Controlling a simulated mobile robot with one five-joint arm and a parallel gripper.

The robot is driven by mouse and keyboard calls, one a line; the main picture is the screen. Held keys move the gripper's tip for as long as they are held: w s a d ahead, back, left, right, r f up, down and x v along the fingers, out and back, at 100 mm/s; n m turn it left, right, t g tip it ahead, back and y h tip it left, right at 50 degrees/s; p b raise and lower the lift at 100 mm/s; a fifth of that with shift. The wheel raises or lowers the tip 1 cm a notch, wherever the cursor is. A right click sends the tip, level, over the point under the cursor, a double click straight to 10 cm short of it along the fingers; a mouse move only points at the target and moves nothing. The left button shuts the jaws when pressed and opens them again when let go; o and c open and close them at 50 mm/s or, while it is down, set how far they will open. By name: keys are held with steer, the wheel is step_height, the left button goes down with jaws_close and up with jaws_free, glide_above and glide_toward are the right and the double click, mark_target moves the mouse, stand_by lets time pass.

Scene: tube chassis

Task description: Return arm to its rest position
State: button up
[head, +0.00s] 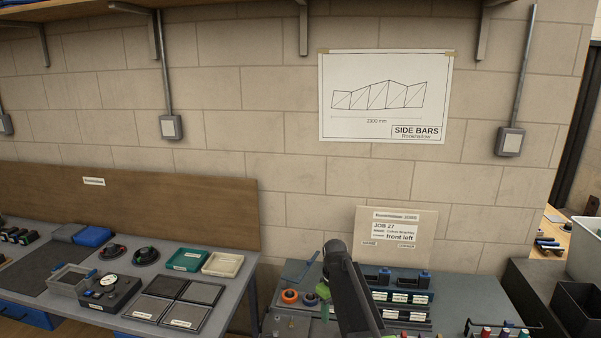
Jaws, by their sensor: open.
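My arm (350,290) rises from the bottom edge in the head view, right of the middle, in front of the right-hand bench. Its dark grey link leans left and ends in a rounded joint near the back edge of the bench. A small green tip of my gripper (324,299) shows just left of the link, over the bench. Most of the gripper is hidden behind the link. I see nothing held at the visible tip.
The right bench (470,295) holds orange tape rolls (289,296), labelled racks (402,297) and a job board (396,239). The left bench (230,291) carries trays, a dial gauge block (110,292) and a green bin (188,260). A gap separates the benches.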

steer(key=s+d+f+m+b, duration=0.3)
steer(key=s+f+m+b, duration=0.1)
steer(key=s, duration=0.6)
steer(key=s+d+f+m+b, duration=0.3)
steer(key=s+f+m+b, duration=0.1)
steer(key=s, duration=0.5)
step_height(320, 180, down, 2)
steer(key=shift+s+d+f+b, duration=0.2)
steer(key=shift+s+d+b, duration=0.15)
steer(key=shift+b, duration=0.15)
